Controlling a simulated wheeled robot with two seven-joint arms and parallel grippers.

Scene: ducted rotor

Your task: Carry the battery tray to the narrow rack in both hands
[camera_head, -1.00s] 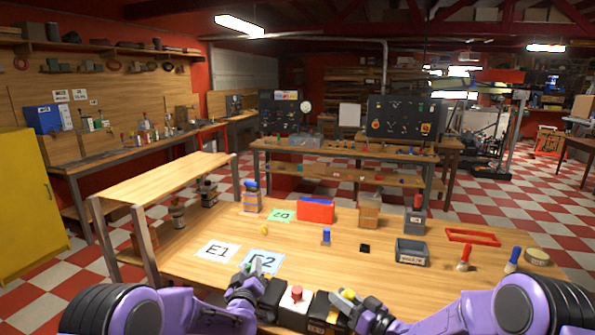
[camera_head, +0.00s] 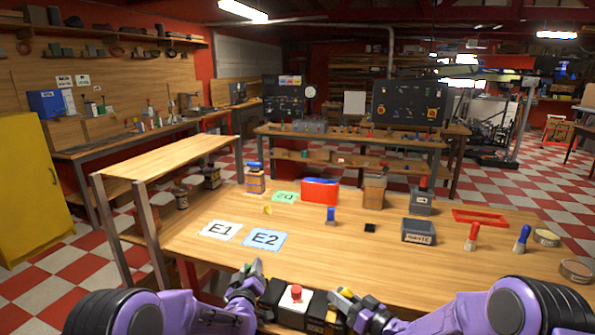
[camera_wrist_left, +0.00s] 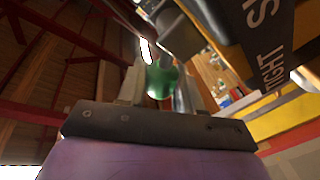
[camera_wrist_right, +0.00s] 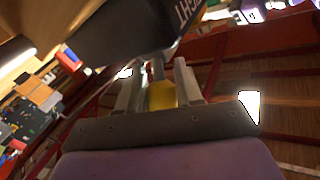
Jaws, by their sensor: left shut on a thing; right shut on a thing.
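The battery tray (camera_head: 273,292) is dark with a white block and red knob in its middle. It is held level at the bottom of the head view, in front of the table edge. My left gripper (camera_head: 253,270) is shut on its left handle, green in the left wrist view (camera_wrist_left: 158,80). My right gripper (camera_head: 338,296) is shut on its right handle, yellow in the right wrist view (camera_wrist_right: 161,95). The tray's dark lettered side shows in both wrist views. A narrow wooden rack (camera_head: 170,158) with dark legs stands left of the table; its top is bare.
The table (camera_head: 330,262) has a clear front strip. On it lie cards E1 (camera_head: 220,231) and E2 (camera_head: 265,240), a red box (camera_head: 320,192), a grey bin (camera_head: 418,231) and a red frame (camera_head: 480,218). A yellow cabinet (camera_head: 35,195) stands far left.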

